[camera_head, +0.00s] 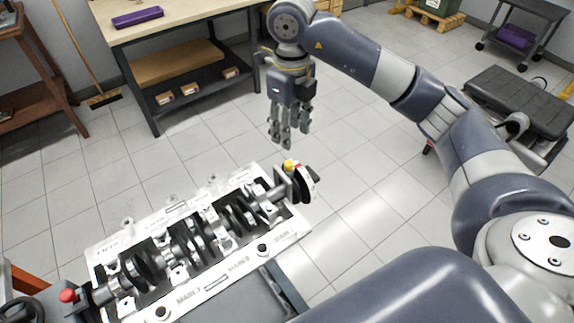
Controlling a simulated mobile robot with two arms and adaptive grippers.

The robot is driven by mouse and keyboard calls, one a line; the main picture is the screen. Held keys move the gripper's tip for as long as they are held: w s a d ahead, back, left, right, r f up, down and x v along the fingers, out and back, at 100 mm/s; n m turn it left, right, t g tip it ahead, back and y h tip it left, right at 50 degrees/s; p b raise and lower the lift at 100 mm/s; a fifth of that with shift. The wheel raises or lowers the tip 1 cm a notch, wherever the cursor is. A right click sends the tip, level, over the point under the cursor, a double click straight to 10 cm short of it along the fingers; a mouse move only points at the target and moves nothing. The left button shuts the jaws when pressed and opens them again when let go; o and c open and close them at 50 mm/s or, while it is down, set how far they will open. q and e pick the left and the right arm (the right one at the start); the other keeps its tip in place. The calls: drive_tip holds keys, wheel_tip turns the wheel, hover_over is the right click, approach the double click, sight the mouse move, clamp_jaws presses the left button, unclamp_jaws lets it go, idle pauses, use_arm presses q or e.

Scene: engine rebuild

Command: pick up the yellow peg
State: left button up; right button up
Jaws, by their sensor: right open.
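The yellow peg (289,165) is a small yellow piece at the right end of the crankshaft, beside the round dark end flange (305,184). The crankshaft (195,243) lies in the pale engine block (238,280). My right gripper (287,143) hangs above the peg with its fingers pointing down. It is open and empty, and a small gap shows between its fingertips and the peg. My left gripper is not in view.
A red peg (68,296) shows at the crankshaft's left end. A workbench (190,18) with a purple case (138,17) stands at the back. A black padded bench (517,100) stands at the right. The tiled floor (375,190) right of the block is clear.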

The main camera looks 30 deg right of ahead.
drive_tip(key=p, duration=0.1)
hover_over(289, 163)
drive_tip(key=f, duration=0.4)
drive_tip(key=shift+w+d+f, duration=0.1)
drive_tip(key=shift+d+f, duration=0.15)
drive_tip(key=shift+f, duration=0.1)
drive_tip(key=shift+a+f+p, duration=0.1)
drive_tip(key=shift+f+p, duration=0.3)
drive_tip(key=shift+f, duration=0.15)
wheel_tip(289, 163, down, 4)
drive_tip(key=shift+a+r+p, duration=0.15)
drive_tip(key=shift+r+p, duration=0.1)
drive_tip(key=shift+p, duration=0.6)
drive_tip(key=shift+f, duration=0.5)
clamp_jaws()
